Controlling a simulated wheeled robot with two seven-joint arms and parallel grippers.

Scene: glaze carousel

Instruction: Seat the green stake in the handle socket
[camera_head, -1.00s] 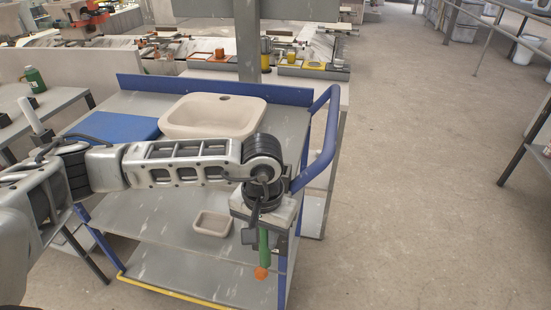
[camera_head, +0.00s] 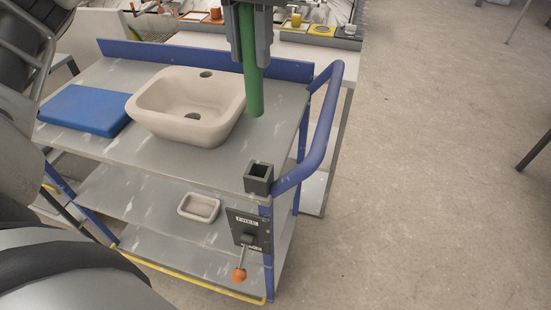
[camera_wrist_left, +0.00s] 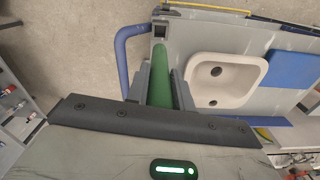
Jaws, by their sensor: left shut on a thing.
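My left gripper (camera_head: 250,56) is shut on the green stake (camera_head: 253,92), which hangs upright from it above the cart. The stake also shows between the fingers in the left wrist view (camera_wrist_left: 160,72). The handle socket (camera_head: 258,177) is a dark square open-topped holder at the cart's near right corner, beside the blue handle (camera_head: 324,130); it also shows in the left wrist view (camera_wrist_left: 159,31). In the head view the stake's lower end is above and slightly left of the socket, apart from it. My right gripper is not in view.
A beige basin (camera_head: 150,107) and a blue board (camera_head: 84,109) lie on the cart's grey top (camera_head: 205,165). A small beige dish (camera_head: 199,207) is on a lower shelf. A black panel with an orange-knobbed lever (camera_head: 239,274) hangs below the socket. Open floor lies to the right.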

